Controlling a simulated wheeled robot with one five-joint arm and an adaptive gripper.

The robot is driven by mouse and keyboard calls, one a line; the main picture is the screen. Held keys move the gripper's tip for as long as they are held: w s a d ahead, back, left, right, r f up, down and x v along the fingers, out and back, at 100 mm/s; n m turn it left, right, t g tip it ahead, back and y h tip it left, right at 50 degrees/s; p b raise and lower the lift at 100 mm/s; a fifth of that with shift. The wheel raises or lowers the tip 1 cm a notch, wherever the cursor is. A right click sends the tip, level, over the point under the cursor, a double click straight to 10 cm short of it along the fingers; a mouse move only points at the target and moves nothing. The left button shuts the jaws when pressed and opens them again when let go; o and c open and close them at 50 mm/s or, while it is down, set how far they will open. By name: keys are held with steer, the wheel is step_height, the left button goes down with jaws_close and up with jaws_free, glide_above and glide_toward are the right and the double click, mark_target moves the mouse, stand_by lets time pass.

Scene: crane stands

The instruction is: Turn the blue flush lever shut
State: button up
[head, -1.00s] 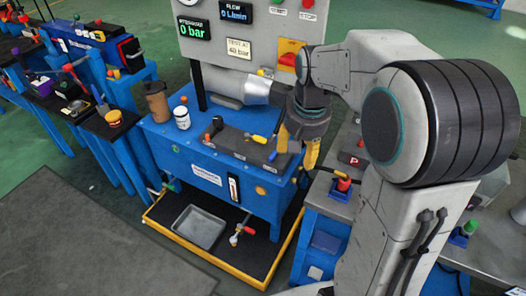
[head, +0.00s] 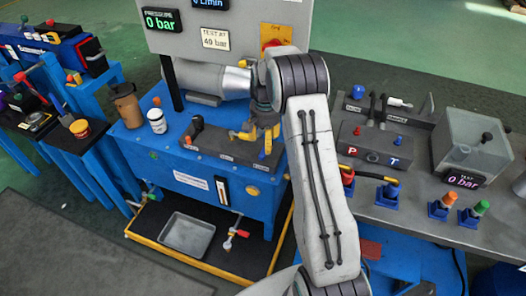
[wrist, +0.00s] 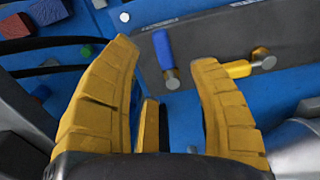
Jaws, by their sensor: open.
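The blue flush lever (wrist: 163,47) shows in the wrist view as a short blue handle on a round metal pivot, crosswise to its dark valve block (wrist: 220,28). In the head view its blue end (head: 262,155) peeks out below my gripper (head: 258,136). In the wrist view my gripper (wrist: 163,62) is open, with the lever seen between its two yellow fingers. I see no contact, and cannot tell how far the fingertips are from it. A yellow lever (wrist: 239,69) lies along the block, right of the right finger.
The valve block (head: 222,146) sits on a blue bench with a brown cup (head: 126,105) and a white jar (head: 157,121). A grey gauge panel (head: 225,38) stands behind. A grey side table (head: 410,215) with several knobs is right of my arm.

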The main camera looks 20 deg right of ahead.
steer(key=shift+f, duration=2.9)
steer(key=shift+o, duration=0.2)
jaws_close()
